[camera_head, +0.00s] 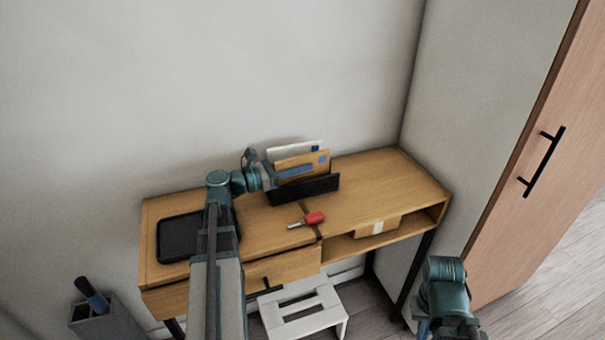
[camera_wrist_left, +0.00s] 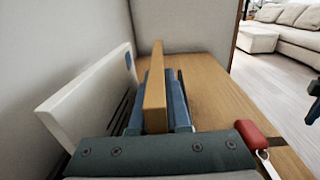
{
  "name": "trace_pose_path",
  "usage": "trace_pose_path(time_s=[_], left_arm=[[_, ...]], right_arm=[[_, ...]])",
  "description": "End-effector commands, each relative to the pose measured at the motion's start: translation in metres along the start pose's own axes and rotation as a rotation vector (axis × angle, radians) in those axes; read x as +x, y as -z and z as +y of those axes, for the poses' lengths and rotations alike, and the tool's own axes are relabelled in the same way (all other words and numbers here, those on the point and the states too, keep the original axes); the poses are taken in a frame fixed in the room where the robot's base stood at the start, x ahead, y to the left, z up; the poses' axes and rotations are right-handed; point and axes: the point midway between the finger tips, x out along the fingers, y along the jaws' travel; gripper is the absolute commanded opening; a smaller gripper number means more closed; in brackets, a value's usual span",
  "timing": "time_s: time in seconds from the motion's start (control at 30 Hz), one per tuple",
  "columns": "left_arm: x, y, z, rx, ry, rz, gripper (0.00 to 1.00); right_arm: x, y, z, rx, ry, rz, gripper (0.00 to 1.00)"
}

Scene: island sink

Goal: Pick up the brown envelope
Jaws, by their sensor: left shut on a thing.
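The brown envelope (camera_head: 312,160) stands on edge in a black letter holder (camera_head: 318,187) on the wooden desk. It also shows edge-on in the left wrist view (camera_wrist_left: 156,85), between the two fingers. My left gripper (camera_head: 294,172) is shut on the brown envelope, with a blue finger across its front face. A white envelope (camera_head: 290,150) stands behind it, and shows at the left in the wrist view (camera_wrist_left: 88,98). My right gripper (camera_head: 440,327) is low at the right, away from the desk; its fingertips are not clear.
A red key fob (camera_head: 314,217) lies in front of the holder. A black tray (camera_head: 180,238) is on the desk's left side. A box (camera_head: 377,226) sits in the open shelf. A white stool (camera_head: 302,311) stands below. The desk's right top is clear.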

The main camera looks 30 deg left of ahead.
Motion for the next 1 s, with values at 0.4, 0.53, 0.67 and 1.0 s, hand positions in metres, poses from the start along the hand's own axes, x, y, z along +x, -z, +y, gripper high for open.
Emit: trace_pose_path(time_s=[0.4,0.53,0.67,1.0], left_arm=[[0.0,-0.002,0.0,0.0,0.0,0.0,0.0],[0.0,-0.01,0.0,0.0,0.0,0.0,0.0],[0.0,-0.023,0.0,0.0,0.0,0.0,0.0],[0.0,-0.075,0.0,0.0,0.0,0.0,0.0]], right_arm=[[-0.002,0.0,0.0,0.0,0.0,0.0,0.0],[-0.01,-0.001,0.001,0.0,0.0,0.0,0.0],[-0.023,-0.001,0.002,0.0,0.0,0.0,0.0],[-0.074,-0.004,0.007,0.0,0.0,0.0,0.0]])
